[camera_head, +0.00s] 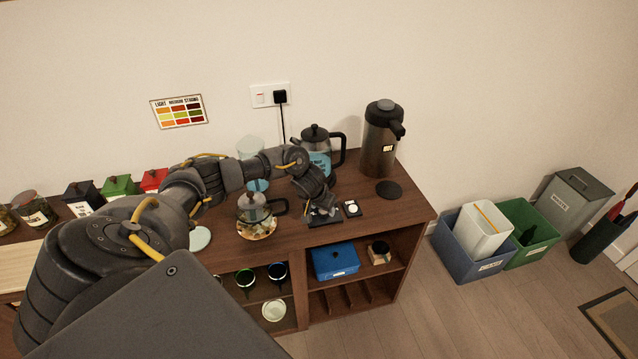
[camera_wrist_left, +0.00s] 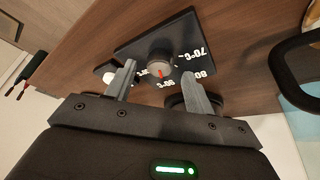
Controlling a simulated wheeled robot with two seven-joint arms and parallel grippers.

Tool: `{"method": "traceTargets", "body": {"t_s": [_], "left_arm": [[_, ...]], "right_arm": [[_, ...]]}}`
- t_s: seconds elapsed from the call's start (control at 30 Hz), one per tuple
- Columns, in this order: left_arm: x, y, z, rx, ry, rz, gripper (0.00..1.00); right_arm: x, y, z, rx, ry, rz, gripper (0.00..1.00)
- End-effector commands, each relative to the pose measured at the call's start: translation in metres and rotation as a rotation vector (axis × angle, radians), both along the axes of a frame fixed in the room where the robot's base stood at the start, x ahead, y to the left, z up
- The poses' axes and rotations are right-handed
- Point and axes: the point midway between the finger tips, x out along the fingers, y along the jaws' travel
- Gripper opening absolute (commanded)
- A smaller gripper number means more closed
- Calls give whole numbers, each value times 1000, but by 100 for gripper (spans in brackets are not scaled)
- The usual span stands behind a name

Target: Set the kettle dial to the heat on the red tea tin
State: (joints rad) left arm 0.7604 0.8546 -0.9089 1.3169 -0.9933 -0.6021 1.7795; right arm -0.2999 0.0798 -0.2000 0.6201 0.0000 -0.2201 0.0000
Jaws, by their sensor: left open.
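The kettle (camera_head: 316,133), glass with a black lid and handle, stands at the back of the wooden cabinet top. In front of it lies a black dial plate, seen in the left wrist view (camera_wrist_left: 137,45), with a grey knob (camera_wrist_left: 160,62). White temperature labels show; 70, 80 and 90 °C are readable. The knob's red mark points roughly towards 90. My left gripper (camera_wrist_left: 161,88) is open, its fingers either side of the knob; contact cannot be told. It also shows above the plate in the head view (camera_head: 322,208). The red tin (camera_head: 153,180) is partly hidden by my arm; its heat label is hidden.
A glass teapot (camera_head: 254,208) stands left of the dial. A small device with a white round face (camera_head: 353,208) lies right of it. A tall dispenser (camera_head: 381,140) and a black disc (camera_head: 389,189) are further right. Green (camera_head: 119,187) and black (camera_head: 82,196) tins stand left.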

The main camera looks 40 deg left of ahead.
Motion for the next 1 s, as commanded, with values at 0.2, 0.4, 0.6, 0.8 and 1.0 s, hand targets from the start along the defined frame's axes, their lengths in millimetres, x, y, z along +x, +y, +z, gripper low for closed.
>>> {"method": "traceTargets", "body": {"t_s": [0.2, 0.4, 0.6, 0.8, 1.0], "left_arm": [[-16, -2, 42, 2, -4, -4, 53], [-28, -5, 72, 1, -4, -2, 53], [-34, -5, 84, 1, -1, -1, 53], [-34, -5, 85, 0, -1, 0, 53], [-34, -5, 85, 1, -1, 0, 53]], "right_arm": [[0, 0, 0, 0, 0, 0, 34], [0, 0, 1, 0, 0, 0, 34], [0, 0, 1, 0, 0, 0, 34], [0, 0, 1, 0, 0, 0, 34], [0, 0, 1, 0, 0, 0, 34]]}}
